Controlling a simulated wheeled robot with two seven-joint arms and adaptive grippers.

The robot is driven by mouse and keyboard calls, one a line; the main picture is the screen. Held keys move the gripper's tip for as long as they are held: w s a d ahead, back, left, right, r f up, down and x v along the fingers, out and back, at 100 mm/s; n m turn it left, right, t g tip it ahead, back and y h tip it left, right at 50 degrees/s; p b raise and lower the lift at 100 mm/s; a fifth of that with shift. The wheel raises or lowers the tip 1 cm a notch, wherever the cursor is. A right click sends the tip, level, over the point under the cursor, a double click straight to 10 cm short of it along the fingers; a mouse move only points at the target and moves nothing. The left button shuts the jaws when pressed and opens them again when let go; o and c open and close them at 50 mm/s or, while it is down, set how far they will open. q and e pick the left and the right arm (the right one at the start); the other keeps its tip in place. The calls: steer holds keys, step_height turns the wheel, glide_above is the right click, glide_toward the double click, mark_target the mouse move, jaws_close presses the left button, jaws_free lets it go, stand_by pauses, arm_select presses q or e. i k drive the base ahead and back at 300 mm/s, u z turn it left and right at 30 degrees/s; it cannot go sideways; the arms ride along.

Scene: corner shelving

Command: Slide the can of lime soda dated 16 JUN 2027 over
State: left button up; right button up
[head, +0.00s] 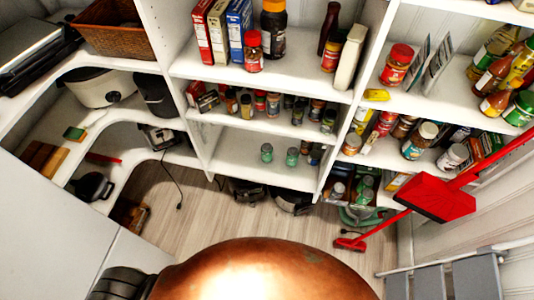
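Two small green cans stand upright on the lower shelf of the middle unit, a left green can (266,153) and a right green can (292,157). They stand apart with a small gap between them. A darker can or jar (315,154) stands to their right near the shelf's right upright. The labels and dates are too small to read, so I cannot tell which one is dated 16 JUN 2027. Neither of my grippers shows in the head view.
The lower shelf (235,160) is bare left of the green cans. Several spice jars (273,103) stand on the shelf above. Wood floor (180,225) shows below.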

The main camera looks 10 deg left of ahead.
mark_target(266, 149)
steer(key=z, duration=1.95)
steer(key=k, duration=1)
steer(key=u, duration=0.95)
steer(key=i, duration=0.5)
steer(key=z, duration=0.05)
